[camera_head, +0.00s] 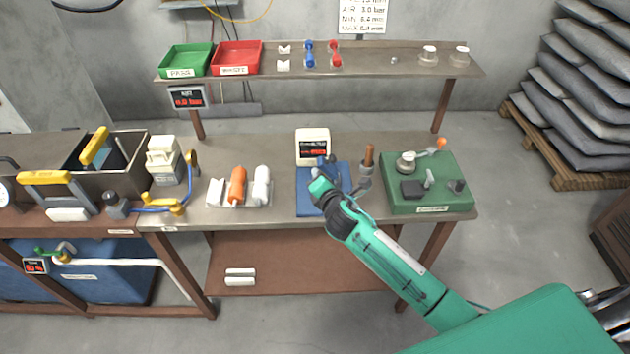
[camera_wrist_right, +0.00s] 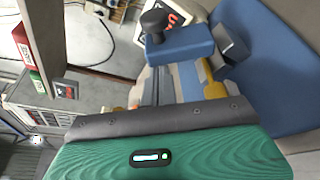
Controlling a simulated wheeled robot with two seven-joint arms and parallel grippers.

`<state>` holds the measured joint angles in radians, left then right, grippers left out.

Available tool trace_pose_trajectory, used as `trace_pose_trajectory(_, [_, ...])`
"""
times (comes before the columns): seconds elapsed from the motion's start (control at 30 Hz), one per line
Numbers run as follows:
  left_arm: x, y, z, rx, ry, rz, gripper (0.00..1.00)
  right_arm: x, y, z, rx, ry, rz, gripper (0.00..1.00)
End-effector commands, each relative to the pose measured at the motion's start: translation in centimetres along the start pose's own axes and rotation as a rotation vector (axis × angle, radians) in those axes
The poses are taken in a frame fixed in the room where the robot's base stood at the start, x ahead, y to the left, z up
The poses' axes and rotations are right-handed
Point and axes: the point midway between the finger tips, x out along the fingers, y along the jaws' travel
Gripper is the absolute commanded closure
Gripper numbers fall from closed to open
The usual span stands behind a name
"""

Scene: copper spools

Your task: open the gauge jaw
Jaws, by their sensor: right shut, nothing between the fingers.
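The gauge has a white display box (camera_head: 312,147) with red digits and a blue base plate (camera_head: 305,203) on the bench. Its blue jaw block with a black knob (camera_head: 325,165) sits on the plate, partly hidden by my right gripper. In the right wrist view the blue block (camera_wrist_right: 182,46) and its black knob (camera_wrist_right: 153,20) are just beyond the fingers, beside a grey block (camera_wrist_right: 234,42). My right gripper (camera_head: 318,186) is shut and empty, over the plate. I cannot tell whether it touches the block. My left gripper is not in view.
A wooden-handled tool in a grey holder (camera_head: 364,174) and a green fixture (camera_head: 460,195) stand right of the gauge. A white tray (camera_head: 215,192) with orange and white spools is to its left. A shelf (camera_head: 380,58) with bins runs above the back.

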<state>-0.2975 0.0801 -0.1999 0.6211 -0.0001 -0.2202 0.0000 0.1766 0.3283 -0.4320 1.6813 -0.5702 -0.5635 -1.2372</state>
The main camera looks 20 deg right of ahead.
Motion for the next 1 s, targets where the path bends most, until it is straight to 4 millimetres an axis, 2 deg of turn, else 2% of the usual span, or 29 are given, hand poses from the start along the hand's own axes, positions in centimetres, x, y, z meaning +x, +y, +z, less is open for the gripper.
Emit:
trace_pose_trajectory(0.6, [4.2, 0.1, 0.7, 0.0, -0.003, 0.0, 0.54, -1.3, -0.6, 3.6, 0.549, -0.001, 0.193, 1.0])
trace_pose_trajectory(1.0, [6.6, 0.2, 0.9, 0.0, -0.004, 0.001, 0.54, -1.9, -1.4, 5.3, 0.816, -0.001, 0.286, 1.0])
